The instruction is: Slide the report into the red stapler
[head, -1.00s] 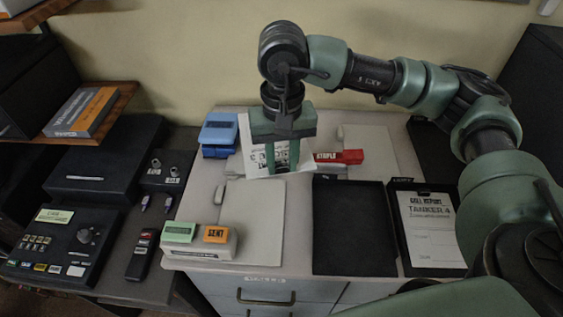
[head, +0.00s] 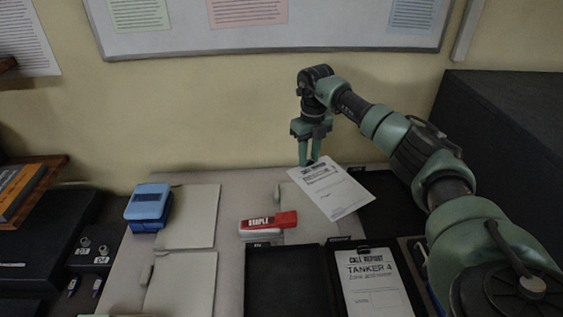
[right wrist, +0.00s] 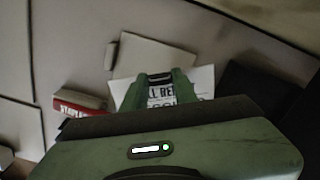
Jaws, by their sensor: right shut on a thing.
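The red stapler (head: 268,222), marked STAPLE, lies on the pale desktop in the middle of the head view. It also shows at the left of the right wrist view (right wrist: 78,102). The report (head: 335,194) is a white printed sheet, held tilted to the right of the stapler and apart from it. My right gripper (head: 309,163) is shut on the sheet's upper left edge. In the right wrist view the fingers (right wrist: 160,86) hide part of the report (right wrist: 203,80). My left gripper is not in view.
A black open folder (head: 285,280) lies in front of the stapler, with a Tanker 4 call report (head: 374,283) on its right side. A blue device (head: 148,207) stands at the left. Pale flat panels (head: 190,217) lie between it and the stapler.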

